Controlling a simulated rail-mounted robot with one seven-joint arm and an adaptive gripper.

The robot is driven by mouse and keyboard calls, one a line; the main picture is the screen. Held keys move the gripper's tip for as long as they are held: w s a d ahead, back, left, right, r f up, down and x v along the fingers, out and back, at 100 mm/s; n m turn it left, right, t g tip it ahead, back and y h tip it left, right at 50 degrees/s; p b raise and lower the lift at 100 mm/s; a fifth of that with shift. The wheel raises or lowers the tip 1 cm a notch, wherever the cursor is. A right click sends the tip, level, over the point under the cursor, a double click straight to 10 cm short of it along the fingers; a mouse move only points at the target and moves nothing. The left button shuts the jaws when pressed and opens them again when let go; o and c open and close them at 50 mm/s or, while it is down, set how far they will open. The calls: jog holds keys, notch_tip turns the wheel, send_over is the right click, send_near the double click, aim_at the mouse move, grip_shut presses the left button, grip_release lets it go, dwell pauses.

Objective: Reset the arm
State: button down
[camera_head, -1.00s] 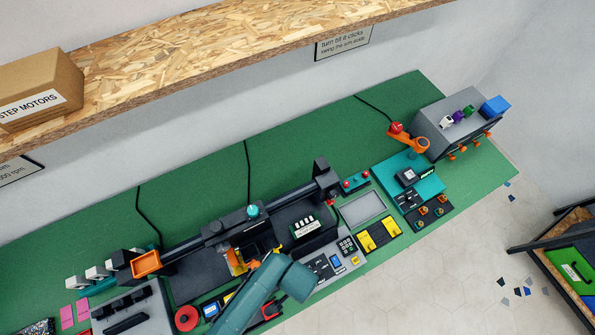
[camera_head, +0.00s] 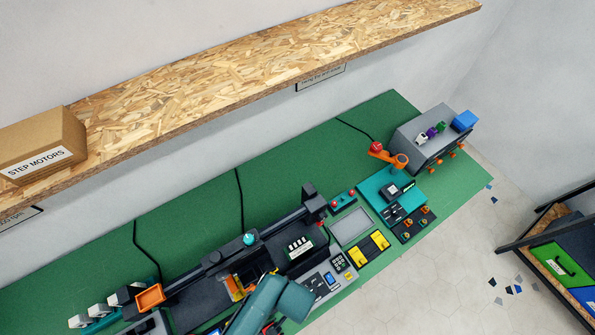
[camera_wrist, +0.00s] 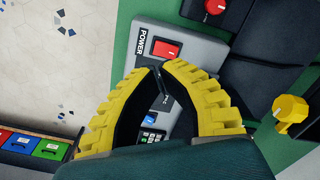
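My arm (camera_head: 262,303) shows in the head view as a teal link. It reaches over the front of the bench and covers part of the machine there. My gripper (camera_wrist: 160,67) fills the middle of the wrist view, with two ribbed yellow fingers. The fingers curve inward and their tips come together, with no object seen held between them. Beyond the tips lies a grey panel with a red POWER switch (camera_wrist: 165,49). The fingers hide part of this panel. In the head view the fingertips are hidden behind my arm.
The green bench (camera_head: 370,110) carries a long dark rail machine (camera_head: 215,257), a teal tray (camera_head: 378,184) and a grey box (camera_head: 428,145). A chipboard shelf (camera_head: 230,75) with a STEP MOTORS carton (camera_head: 40,145) hangs above. A rack with bins (camera_head: 560,262) stands right; floor lies between.

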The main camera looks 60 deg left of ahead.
jog(key=shift+w+d+r, duration=0.1)
jog(key=shift+w+d, duration=0.05)
jog(key=shift+w, duration=0.2)
jog(key=w+d+r+m+t+y, duration=0.15)
jog(key=w+r+t, duration=0.25)
jog(key=w+r, duration=0.65)
jog(key=w+d+r+m+t, duration=0.1)
jog(key=w+r+m+t, duration=0.15)
jog(key=w+r, duration=0.85)
jog(key=w+d+r+t, duration=0.4)
jog(key=w+r, duration=0.2)
jog(key=r, duration=0.5)
jog(key=d+r+m+t+h, duration=0.1)
jog(key=d+r+t, duration=0.2)
jog(key=r, duration=0.7)
jog(key=d+r+m+t+h, duration=0.1)
jog(key=d+r+t, duration=0.15)
jog(key=r, duration=0.75)
jog(key=s+r+t, duration=0.3)
jog(key=s+r, duration=0.1)
jog(key=r, duration=0.3)
jog(key=s+d+r+m+t, duration=0.1)
jog(key=s+r+t, duration=0.2)
jog(key=r, duration=0.5)
jog(key=shift+s+r, duration=0.3)
jog(key=shift+s, duration=0.4)
jog(key=shift+d, duration=0.1)
